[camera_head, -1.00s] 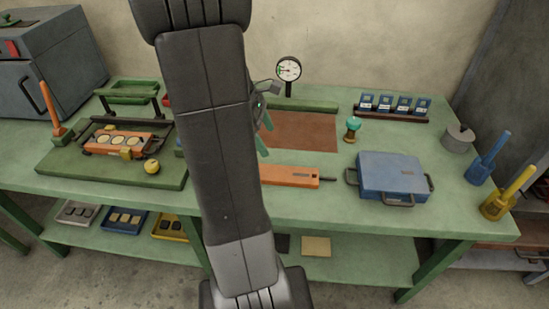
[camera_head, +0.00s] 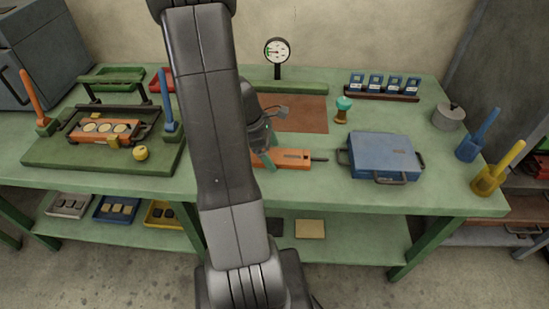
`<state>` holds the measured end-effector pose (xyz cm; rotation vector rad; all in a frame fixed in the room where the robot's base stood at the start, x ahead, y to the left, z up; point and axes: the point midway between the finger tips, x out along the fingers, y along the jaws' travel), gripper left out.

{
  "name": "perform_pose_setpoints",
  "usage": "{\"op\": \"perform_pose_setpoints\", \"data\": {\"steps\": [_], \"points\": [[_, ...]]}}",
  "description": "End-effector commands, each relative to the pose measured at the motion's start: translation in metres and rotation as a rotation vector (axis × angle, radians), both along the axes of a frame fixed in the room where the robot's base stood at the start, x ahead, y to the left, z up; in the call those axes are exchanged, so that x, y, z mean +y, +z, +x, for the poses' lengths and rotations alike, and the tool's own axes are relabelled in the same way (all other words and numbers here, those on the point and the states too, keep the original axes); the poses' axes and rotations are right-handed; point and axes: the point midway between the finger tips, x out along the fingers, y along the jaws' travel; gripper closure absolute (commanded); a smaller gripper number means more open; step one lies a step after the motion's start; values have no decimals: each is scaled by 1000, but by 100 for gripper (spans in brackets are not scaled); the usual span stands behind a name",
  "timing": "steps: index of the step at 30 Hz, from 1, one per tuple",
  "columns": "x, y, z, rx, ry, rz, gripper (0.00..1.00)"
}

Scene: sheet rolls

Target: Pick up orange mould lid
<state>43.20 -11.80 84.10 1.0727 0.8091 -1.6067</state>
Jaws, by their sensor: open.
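The orange mould lid (camera_head: 294,159) lies flat near the front edge of the green workbench, with a dark handle sticking out at its right end. Its left part is hidden behind my arm. My gripper (camera_head: 260,156), with teal fingers, is open at the visible left part of the lid. It is partly hidden by my own arm, and I cannot tell whether the fingers touch the lid. An orange mould (camera_head: 103,131) with round cavities sits in a frame on the green board at the left.
A blue case (camera_head: 383,153) stands right of the lid. Behind are a brown mat (camera_head: 306,115), a dial gauge (camera_head: 277,50) and a teal-topped stamp (camera_head: 343,109). A yellow knob (camera_head: 141,153) is on the left board. Blue (camera_head: 477,137) and yellow (camera_head: 495,170) handled tools stand at the right.

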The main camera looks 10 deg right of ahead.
Motion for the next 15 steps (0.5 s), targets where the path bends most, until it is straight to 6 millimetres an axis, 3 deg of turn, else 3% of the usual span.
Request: {"op": "perform_pose_setpoints", "data": {"steps": [9, 15], "points": [[-3, -7, -1, -2, -1, 1, 15], [-3, -7, -1, -1, 0, 1, 52]]}}
